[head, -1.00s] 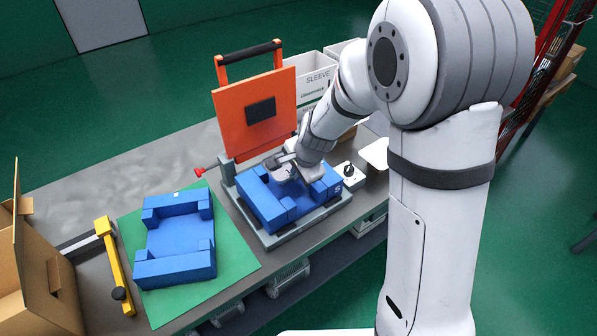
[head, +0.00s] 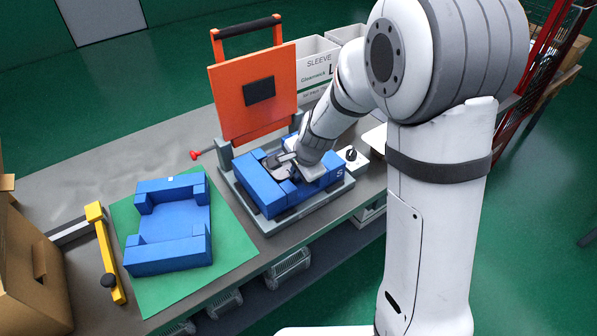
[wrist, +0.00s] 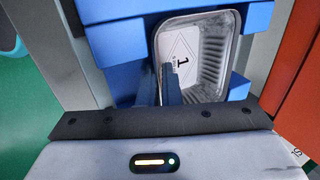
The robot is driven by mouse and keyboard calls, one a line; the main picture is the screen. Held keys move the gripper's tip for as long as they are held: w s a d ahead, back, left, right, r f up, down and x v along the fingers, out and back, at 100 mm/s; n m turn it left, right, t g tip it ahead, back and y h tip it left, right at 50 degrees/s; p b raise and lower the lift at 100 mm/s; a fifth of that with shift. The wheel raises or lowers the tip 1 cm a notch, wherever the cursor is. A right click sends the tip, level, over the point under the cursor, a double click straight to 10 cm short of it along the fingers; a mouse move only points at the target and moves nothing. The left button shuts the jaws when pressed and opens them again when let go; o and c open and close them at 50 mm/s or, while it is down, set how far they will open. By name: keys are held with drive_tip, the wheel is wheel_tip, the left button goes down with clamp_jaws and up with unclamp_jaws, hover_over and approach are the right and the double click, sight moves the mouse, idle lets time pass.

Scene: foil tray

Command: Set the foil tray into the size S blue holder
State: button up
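The foil tray (wrist: 208,62) is a shallow silvery tray with a white card marked 1 inside. In the head view the tray (head: 272,165) sits low within the recess of the blue holder marked S (head: 262,197), partly hidden by my wrist. The wrist view shows the holder's blue walls (wrist: 112,45) around the tray. My gripper (wrist: 160,85) has one finger inside and one outside the tray's near left wall, with the wall pinched between them. Whether the tray's underside touches the holder floor is hidden.
A second, empty blue holder (head: 168,258) lies on a green mat (head: 235,245) at left. An orange upright plate (head: 229,120) stands behind the S holder. A yellow bar (head: 107,255), a cardboard box (head: 35,275) and white sleeve bins (head: 318,75) surround the bench.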

drive_tip(key=o, duration=0.5)
drive_tip(key=shift+c, duration=0.2)
drive_tip(key=shift+r, duration=0.1)
drive_tip(key=v, duration=0.7)
drive_tip(key=shift+s+r, duration=0.2)
drive_tip(key=shift+r, duration=0.05)
drive_tip(key=shift+d, duration=0.1)
drive_tip(key=s+d+r+n+h, duration=0.1)
drive_tip(key=s+d+r+n, duration=0.3)
drive_tip(key=s, duration=0.6)
drive_tip(key=s+d+r+n+h, duration=0.1)
drive_tip(key=s+d+r+n, duration=0.3)
drive_tip(key=s+d+n, duration=0.3)
drive_tip(key=s+d, duration=0.2)
drive_tip(key=s, duration=0.1)
drive_tip(key=shift+g, duration=0.3)
